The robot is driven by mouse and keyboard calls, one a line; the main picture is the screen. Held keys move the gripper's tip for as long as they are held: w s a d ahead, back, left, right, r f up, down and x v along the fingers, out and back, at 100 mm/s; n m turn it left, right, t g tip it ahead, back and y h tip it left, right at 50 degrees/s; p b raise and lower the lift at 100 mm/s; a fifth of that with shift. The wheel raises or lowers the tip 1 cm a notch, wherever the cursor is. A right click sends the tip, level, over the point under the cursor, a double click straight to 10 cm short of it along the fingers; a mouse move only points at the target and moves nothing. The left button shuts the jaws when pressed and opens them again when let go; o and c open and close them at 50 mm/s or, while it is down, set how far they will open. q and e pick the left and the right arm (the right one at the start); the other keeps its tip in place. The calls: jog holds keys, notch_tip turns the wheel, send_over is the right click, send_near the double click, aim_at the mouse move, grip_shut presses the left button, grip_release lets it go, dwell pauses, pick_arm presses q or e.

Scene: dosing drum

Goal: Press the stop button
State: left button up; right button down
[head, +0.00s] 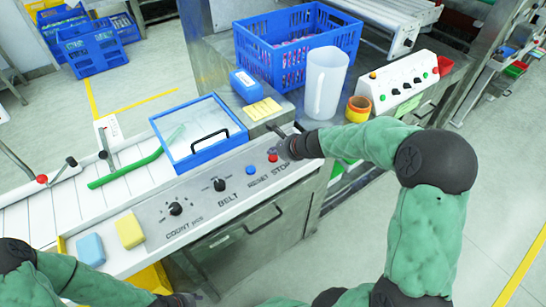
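The red stop button (272,156) stands on the grey control panel (215,190), above the printed word STOP. A blue button (250,170) sits to its left, above the word RESET. My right gripper (284,147) is at the panel's right end, just right of the red button and very close to it. The view does not show whether they touch, and its fingers are too small and dark to tell open from shut. My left gripper (186,299) is low at the bottom edge, in front of the panel, partly hidden; its finger state is unclear.
COUNT (175,208) and BELT (219,184) knobs share the panel. Behind it are a lidded blue tray (200,133), a green stick (128,168) and a blue crate (300,35). Another box with buttons (400,80) and a white jug (325,80) stand at the right back.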

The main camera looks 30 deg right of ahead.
aim_at(274, 159)
jog(key=shift+f, duration=0.1)
jog(key=shift+f+b, duration=0.35)
jog(key=shift+b, duration=0.1)
jog(key=shift+f+b, duration=0.45)
dwell(0.8)
jog(key=shift+r, duration=0.1)
jog(key=shift+r+p, duration=0.8)
jog(key=shift+r, duration=0.1)
notch_tip(274, 159, up, 5)
jog(key=p, duration=0.4)
jog(key=shift+p, duration=0.35)
